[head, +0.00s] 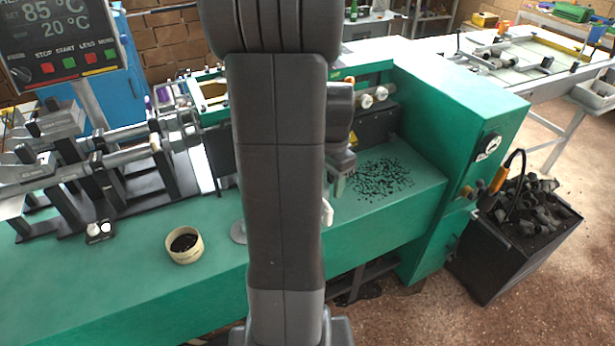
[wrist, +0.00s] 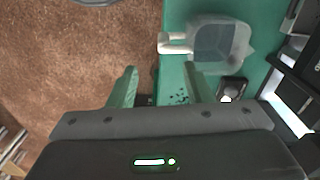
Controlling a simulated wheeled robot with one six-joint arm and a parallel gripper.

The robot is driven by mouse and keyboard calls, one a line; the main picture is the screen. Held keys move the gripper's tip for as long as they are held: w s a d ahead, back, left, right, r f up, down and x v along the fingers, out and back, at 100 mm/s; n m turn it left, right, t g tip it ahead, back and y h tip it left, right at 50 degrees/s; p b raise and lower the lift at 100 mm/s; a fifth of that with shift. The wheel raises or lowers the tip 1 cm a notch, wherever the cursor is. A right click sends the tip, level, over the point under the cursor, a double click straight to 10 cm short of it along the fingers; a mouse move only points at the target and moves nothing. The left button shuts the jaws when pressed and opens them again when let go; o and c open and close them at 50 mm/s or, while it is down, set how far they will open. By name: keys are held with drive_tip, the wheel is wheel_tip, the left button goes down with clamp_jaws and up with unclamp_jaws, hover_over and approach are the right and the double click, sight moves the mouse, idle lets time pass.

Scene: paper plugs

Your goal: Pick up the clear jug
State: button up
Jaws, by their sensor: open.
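The clear jug (wrist: 222,42) stands on the green bench near its edge, at the upper right of the wrist view. Its pale handle (wrist: 173,43) points left, toward the floor side. My gripper (wrist: 161,72) is open and empty, its two green fingers apart. The handle lies beyond the fingertips, nearer the right finger. The jug body is up and to the right of the right finger. In the head view my arm covers the middle of the bench, and I cannot make out the jug clearly there.
A cream bowl with dark bits (head: 185,246) and a small black device with white knobs (head: 100,231) stand on the bench. Metal rails rise at the left. Black crumbs (head: 375,180) lie scattered at the right. A black bin of dark lumps (head: 515,235) stands on the floor.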

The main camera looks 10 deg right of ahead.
drive_tip(key=shift+m, duration=0.3)
drive_tip(key=f, duration=0.7)
drive_tip(key=shift+w+d, duration=0.15)
drive_tip(key=shift+w, duration=0.25)
drive_tip(key=shift+f, duration=3.4)
drive_tip(key=shift+c, duration=0.4)
clamp_jaws()
